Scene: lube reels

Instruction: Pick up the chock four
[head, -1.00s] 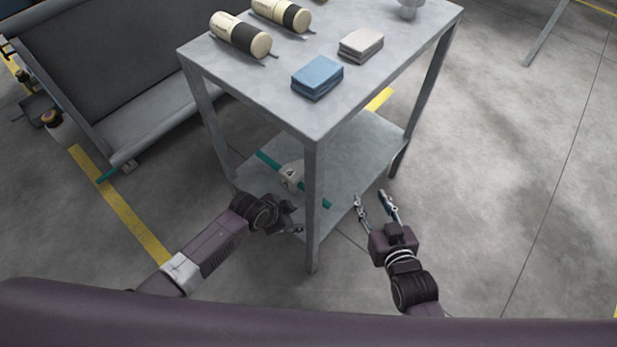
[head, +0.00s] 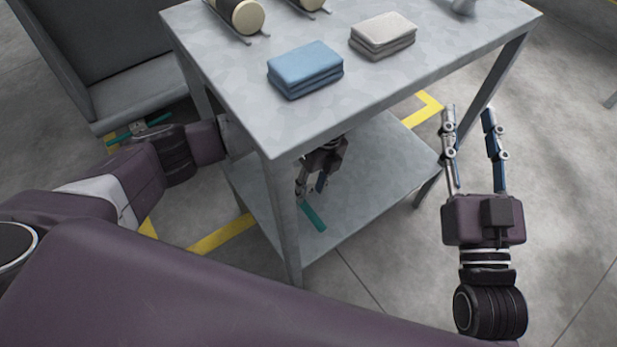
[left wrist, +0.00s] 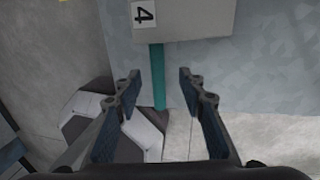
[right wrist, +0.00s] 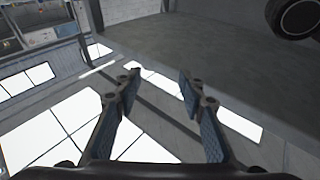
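Chock four is a pale grey block (left wrist: 195,18) with a "4" label, at the top of the left wrist view. Its teal bar (left wrist: 158,75) runs down between the fingers of my left gripper (left wrist: 157,88), which is open and not closed on it. In the head view my left gripper (head: 312,188) is under the tabletop, above the lower shelf. One end of the teal bar (head: 313,217) shows beside it; the block is hidden there. My right gripper (head: 468,112) is open and empty, right of the table.
The grey table (head: 225,62) carries a blue cloth stack (head: 306,70), a pale cloth stack (head: 383,36) and cylinders (head: 240,14). Its front leg (head: 287,225) stands close to my left gripper. The lower shelf (head: 375,170) is largely clear. A grey bench (head: 140,90) stands left.

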